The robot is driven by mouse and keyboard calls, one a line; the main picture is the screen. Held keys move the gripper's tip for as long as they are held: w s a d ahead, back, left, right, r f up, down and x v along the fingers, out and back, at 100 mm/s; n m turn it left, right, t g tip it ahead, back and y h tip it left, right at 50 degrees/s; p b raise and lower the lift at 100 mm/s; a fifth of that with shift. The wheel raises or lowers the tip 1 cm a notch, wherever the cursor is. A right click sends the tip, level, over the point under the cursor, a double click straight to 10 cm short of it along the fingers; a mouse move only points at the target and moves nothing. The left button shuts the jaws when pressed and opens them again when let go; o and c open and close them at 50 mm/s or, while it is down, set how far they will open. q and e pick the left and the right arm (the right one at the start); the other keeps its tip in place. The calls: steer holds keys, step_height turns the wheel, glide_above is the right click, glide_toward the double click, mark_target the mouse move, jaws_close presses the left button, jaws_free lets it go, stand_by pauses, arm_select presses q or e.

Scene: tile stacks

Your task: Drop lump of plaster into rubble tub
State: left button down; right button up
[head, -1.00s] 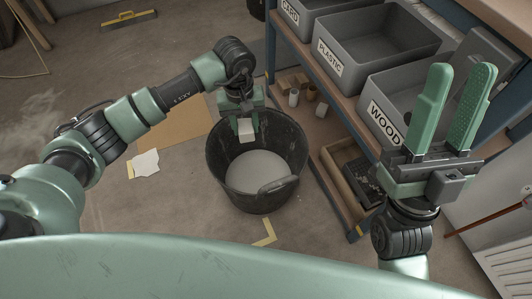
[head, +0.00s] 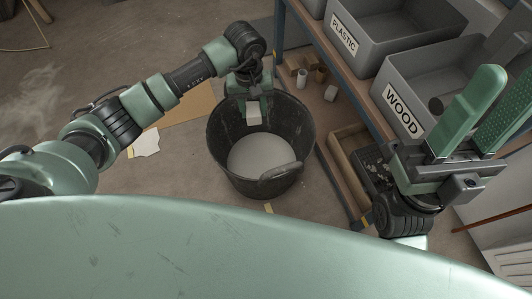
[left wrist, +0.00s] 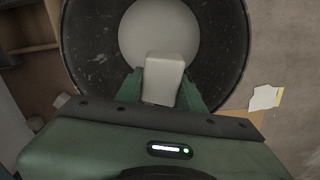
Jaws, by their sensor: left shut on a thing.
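The lump of plaster (head: 254,116) is a pale block. My left gripper (head: 253,108) is shut on it and holds it over the back part of the rubble tub's opening. The left wrist view also shows the lump (left wrist: 163,75) between the fingers, with the tub's dark wall (left wrist: 90,55) around it. The rubble tub (head: 228,178) is a black round bucket on the floor with pale grey matter inside. My right gripper (head: 480,115) is open and empty at the right, pointing up, beside the shelf bins and away from the tub.
A shelf unit at the right holds grey bins marked PLASTIC (head: 345,38) and WOOD (head: 403,110). Small jars (head: 320,75) stand on its lower shelf. A white scrap (head: 146,143) and a cardboard sheet (head: 190,108) lie on the floor left of the tub.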

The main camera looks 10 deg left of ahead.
arm_select(q)
steer(key=c, duration=0.8)
jaws_free()
step_height(320, 180, up, 8)
steer(key=p, duration=0.2)
steer(key=shift+a+f+p, duration=0.1)
steer(key=shift+f+p, duration=0.05)
steer(key=shift+p, duration=0.25)
